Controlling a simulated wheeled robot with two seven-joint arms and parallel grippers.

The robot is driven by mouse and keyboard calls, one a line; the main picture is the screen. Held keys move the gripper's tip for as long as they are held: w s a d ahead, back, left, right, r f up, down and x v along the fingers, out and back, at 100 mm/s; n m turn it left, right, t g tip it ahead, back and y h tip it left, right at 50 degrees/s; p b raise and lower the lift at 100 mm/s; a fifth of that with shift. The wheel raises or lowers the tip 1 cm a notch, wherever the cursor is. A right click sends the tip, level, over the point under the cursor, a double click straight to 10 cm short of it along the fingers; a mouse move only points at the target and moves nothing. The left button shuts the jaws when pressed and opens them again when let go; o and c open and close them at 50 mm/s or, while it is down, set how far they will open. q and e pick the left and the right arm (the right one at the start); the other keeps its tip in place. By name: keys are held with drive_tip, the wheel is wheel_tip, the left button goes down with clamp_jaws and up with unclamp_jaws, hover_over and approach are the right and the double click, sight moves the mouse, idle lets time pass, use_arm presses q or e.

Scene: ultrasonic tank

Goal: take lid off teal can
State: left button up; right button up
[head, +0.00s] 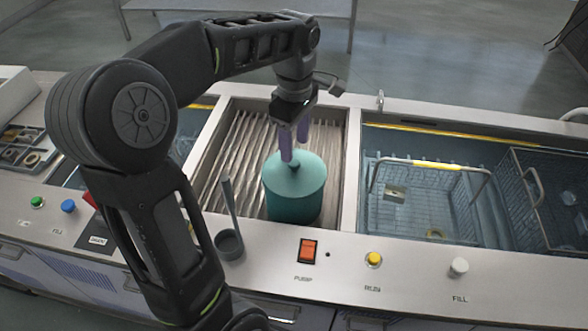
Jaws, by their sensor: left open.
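A teal can (292,203) stands upright in a ribbed metal bay of the bench. Its teal lid (310,168) is on top, with a small dark knob (295,166) in the middle. My left gripper (294,152) points down over the lid from behind, its two purplish fingers apart. The fingertips are close to the knob and partly overlap it in the picture; I cannot tell whether they touch it. My right gripper is not in view.
A grey ladle (229,238) with an upright handle stands left of the can. An orange pump switch (308,249), a yellow knob (373,260) and a white knob (458,267) line the front panel. To the right, a tank holds wire baskets (427,200).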

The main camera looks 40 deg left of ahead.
sight(294, 162)
use_arm(q)
drive_tip(key=shift+s+f+p, duration=0.1)
drive_tip(key=shift+f+p, duration=0.45)
drive_tip(key=shift+f, duration=2.1)
drive_tip(key=shift+c, duration=0.3)
clamp_jaws()
